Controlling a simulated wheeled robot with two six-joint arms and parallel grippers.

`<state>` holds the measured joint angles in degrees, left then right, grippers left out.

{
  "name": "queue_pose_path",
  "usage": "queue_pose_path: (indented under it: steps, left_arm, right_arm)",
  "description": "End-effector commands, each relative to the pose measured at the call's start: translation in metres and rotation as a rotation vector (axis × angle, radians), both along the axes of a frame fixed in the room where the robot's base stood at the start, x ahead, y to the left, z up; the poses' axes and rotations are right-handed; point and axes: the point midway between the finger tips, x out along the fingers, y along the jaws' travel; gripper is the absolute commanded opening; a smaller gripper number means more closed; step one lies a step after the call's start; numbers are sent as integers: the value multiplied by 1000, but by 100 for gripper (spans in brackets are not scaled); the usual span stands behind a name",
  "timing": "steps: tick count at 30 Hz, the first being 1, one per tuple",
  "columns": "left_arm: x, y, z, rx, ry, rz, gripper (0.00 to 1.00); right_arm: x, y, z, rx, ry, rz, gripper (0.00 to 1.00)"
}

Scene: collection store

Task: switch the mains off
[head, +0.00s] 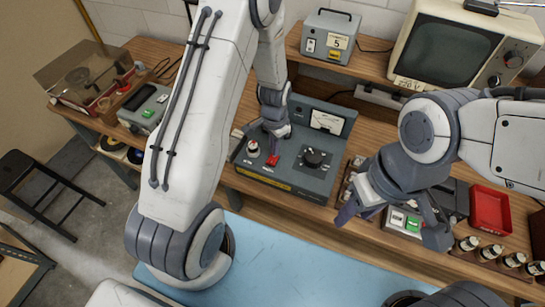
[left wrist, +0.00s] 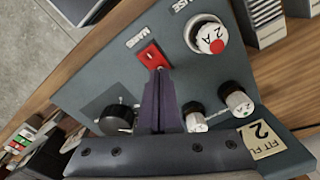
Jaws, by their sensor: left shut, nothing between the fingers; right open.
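The mains switch (head: 272,161) is a small red rocker on the sloping top of a grey bench unit (head: 310,182). In the left wrist view the red rocker (left wrist: 151,55) sits beside the word MAINS. My left gripper (head: 272,148) is shut and empty, pointing down at the switch. In the left wrist view its closed fingertips (left wrist: 160,72) are at the rocker's near edge and overlap it; I cannot tell whether they touch. Which way the rocker is tipped is unclear. My right gripper (head: 393,228) is open and empty, over the bench to the right.
A red-and-white fuse holder (left wrist: 210,36) is close to the switch. The unit also has a black knob (head: 314,158) and a meter (head: 326,122). A small box with green and white buttons (head: 404,221) lies under my right gripper. A red tray (head: 489,209) and several bottles are further right.

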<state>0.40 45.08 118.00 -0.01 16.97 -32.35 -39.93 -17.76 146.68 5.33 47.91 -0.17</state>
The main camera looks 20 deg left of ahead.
Motion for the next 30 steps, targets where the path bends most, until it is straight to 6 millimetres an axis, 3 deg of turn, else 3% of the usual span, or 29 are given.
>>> queue_pose_path:
  steps: [18,30]
  left_arm:
    - [0,0,54,0,0,0,0]
    - [0,0,56,0,0,0,0]
  right_arm:
    - [0,0,42,0,0,0,50]
    - [0,0,44,0,0,0,50]
